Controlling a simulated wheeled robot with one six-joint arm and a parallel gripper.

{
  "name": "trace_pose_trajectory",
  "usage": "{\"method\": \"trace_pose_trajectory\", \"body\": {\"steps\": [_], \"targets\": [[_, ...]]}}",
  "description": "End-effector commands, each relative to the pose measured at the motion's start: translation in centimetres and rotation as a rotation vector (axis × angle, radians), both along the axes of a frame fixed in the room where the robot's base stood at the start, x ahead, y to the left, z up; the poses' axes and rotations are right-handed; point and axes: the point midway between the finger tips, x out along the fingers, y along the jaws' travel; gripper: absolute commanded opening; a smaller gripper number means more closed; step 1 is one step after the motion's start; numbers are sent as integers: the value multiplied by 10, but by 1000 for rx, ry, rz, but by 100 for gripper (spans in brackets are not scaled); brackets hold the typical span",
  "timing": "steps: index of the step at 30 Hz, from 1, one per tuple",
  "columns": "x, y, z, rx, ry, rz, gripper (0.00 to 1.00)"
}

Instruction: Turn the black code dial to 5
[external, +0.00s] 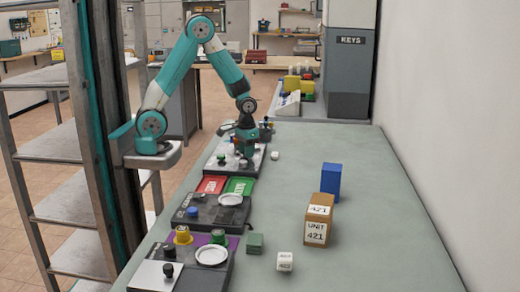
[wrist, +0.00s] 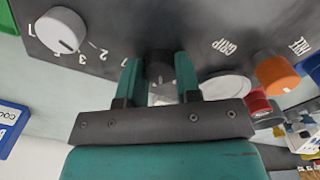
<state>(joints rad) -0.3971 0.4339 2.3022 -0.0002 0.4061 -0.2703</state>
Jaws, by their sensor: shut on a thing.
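My gripper (wrist: 160,80) points down at a control panel at the far end of the bench; it also shows in the external view (external: 244,140). Its two teal fingers are shut on a dark knob, the black code dial (wrist: 159,66), one finger on each side. The dial's pointer and most of its marks are hidden by the fingers, so its setting cannot be read. A numeral 1 shows just left of the left finger. The dark panel (wrist: 120,25) carries the dial.
Left of my gripper in the wrist view is a white-faced knob (wrist: 62,30) with numbers around it. To the right are a pale round disc (wrist: 225,87), an orange knob (wrist: 278,74) and a red part (wrist: 257,103). A brown box (external: 318,222) and blue block (external: 331,182) stand nearer.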

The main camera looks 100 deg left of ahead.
Motion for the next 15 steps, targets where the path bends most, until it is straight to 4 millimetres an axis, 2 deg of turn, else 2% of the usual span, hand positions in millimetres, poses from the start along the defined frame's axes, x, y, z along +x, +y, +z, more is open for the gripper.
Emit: {"method": "trace_pose_trajectory", "body": {"steps": [15], "targets": [[0,0,2,0,-1,-487,8]]}}
